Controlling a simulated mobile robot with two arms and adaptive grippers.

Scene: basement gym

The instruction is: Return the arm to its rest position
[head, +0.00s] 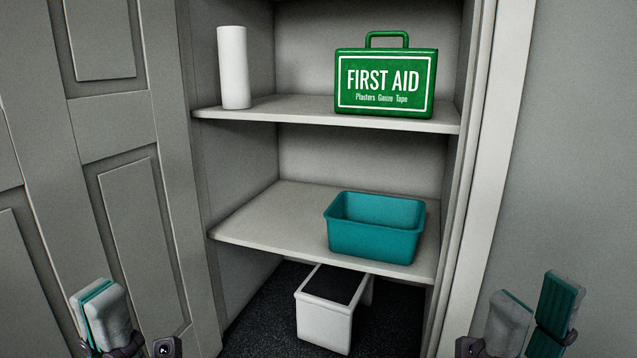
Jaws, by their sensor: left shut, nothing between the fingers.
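My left gripper (98,298) is at the bottom left of the head view, in front of a grey panelled door. Its grey and teal fingers are together, with nothing between them. My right gripper (537,302) is at the bottom right, in front of the plain grey wall. Its two fingers stand apart with an empty gap between them. Both grippers are low in the picture, to either side of the closet opening and apart from the things on the shelves. Most of both arms is out of view.
An open closet has an upper shelf (290,113) with a white roll (233,68) and a green first aid case (386,100). The lower shelf (270,215) holds an empty teal bin (372,242). A white box-like thing (324,322) stands on the dark floor below.

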